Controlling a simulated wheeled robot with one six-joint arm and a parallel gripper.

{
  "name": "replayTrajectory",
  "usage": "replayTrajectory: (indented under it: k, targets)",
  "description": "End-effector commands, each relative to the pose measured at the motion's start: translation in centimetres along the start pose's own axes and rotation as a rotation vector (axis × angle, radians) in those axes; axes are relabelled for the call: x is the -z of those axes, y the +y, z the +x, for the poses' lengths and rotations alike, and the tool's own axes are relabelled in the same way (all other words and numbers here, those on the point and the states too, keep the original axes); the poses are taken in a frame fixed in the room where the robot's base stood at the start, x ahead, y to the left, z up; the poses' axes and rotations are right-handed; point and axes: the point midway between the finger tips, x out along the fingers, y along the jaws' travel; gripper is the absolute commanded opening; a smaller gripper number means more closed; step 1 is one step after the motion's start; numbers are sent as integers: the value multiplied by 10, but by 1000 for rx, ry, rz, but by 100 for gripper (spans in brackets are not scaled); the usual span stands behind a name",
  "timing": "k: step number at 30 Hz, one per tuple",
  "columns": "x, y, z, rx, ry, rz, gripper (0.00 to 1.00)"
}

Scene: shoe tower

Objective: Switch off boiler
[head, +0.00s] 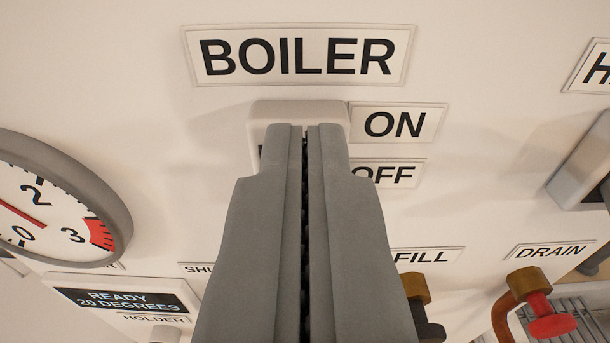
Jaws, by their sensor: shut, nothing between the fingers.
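The boiler switch (296,110) is a pale rounded housing on the white panel, under the BOILER label (302,56). Only its upper part and edges show; my gripper covers the rest, so I cannot see which way the switch is set. The ON label (396,123) is at its upper right and the OFF label (388,174) below that, partly covered. My gripper (305,130) is shut and empty, its grey fingertips in front of the switch. I cannot tell whether they touch it.
A round gauge (58,205) is at the left, above a display (124,300) reading READY 20 DEGREES. At lower right are the FILL label (430,256), a brass fitting (415,288), the DRAIN label (549,252) and a red-handled tap (550,318). Another switch (585,165) is at the right edge.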

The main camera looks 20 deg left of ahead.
Motion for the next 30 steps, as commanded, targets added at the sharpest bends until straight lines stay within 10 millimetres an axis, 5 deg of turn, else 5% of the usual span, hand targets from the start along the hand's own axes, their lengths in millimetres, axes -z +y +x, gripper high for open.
replayTrajectory:
  k: [30]
  targets:
    - [-11,-5,-3,25,210,-3,0]
